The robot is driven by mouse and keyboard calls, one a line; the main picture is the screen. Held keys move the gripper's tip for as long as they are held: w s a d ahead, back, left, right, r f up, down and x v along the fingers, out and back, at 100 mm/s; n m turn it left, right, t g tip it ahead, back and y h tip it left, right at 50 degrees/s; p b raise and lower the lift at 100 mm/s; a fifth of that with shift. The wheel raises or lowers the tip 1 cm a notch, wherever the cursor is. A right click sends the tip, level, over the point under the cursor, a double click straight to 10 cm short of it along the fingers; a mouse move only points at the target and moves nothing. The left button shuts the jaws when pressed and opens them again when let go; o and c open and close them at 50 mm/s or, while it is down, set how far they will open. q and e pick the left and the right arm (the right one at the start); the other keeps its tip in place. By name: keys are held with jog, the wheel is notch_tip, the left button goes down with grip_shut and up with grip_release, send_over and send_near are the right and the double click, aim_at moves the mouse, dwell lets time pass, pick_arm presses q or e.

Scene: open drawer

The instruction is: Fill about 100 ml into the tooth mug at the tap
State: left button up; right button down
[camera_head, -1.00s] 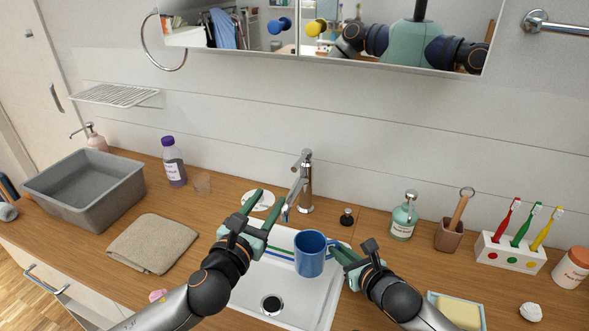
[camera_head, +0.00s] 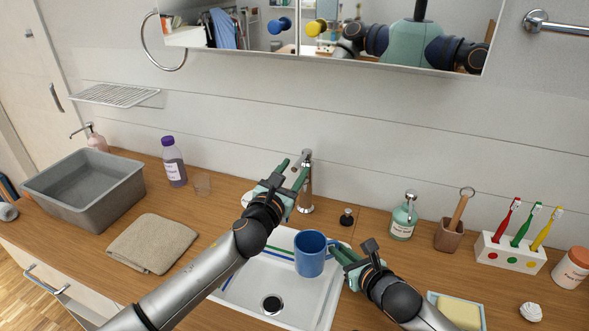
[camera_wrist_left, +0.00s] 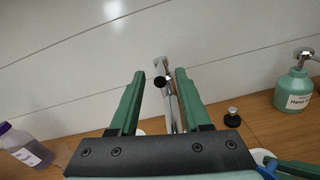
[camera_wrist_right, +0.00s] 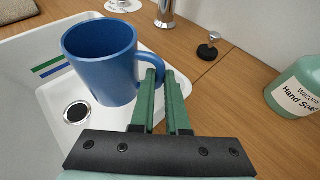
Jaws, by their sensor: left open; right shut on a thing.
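The blue tooth mug (camera_head: 312,254) is held upright over the white sink (camera_head: 262,285). My right gripper (camera_head: 340,256) is shut on its handle, which also shows in the right wrist view (camera_wrist_right: 153,82). The mug's inside bottom is not clear to see. The chrome tap (camera_head: 306,185) stands behind the sink. My left gripper (camera_head: 292,170) is open at the tap's upper part and hides some of it. In the left wrist view the tap (camera_wrist_left: 168,100) lies between the two open fingers (camera_wrist_left: 155,90). No water stream shows.
A black-based stopper (camera_head: 347,217) and a green soap dispenser (camera_head: 404,217) stand right of the tap. A folded towel (camera_head: 152,243) and grey bin (camera_head: 85,188) lie further left. A mirror cabinet hangs above.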

pick_arm(q)
jog(key=shift+w+d, duration=0.15)
jog(key=shift+w, duration=0.3)
jog(key=shift+c, duration=0.3)
grip_shut()
dwell(0.9)
